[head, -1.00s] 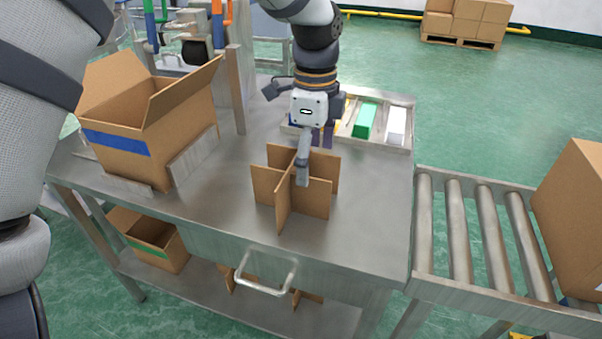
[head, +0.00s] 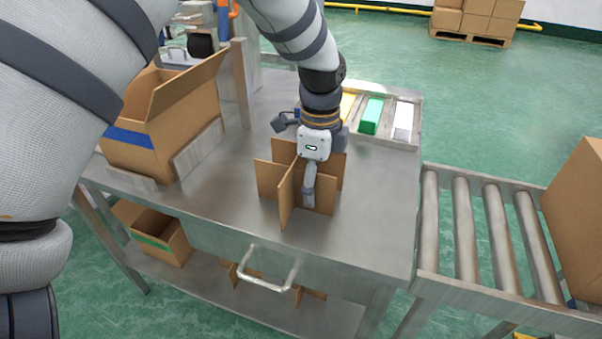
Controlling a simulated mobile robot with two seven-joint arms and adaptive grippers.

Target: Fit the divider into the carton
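The divider (head: 268,182), crossed brown cardboard panels, stands upright on the steel table in the head view. The open carton (head: 185,118), brown with a blue band and raised flaps, stands at the table's left. My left gripper (head: 309,188) points down at the divider. One grey finger lies in front of its right-hand front panel, with the tip near the panel's lower edge. The other finger is hidden, so I cannot tell whether it grips the panel. My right gripper is not in view.
Metal guide plates (head: 198,150) stand beside the carton, with a post (head: 239,95) behind. A tray (head: 418,118) with green and white items lies at the back right. A roller conveyor (head: 490,235) adjoins the right edge. The table's front right is clear.

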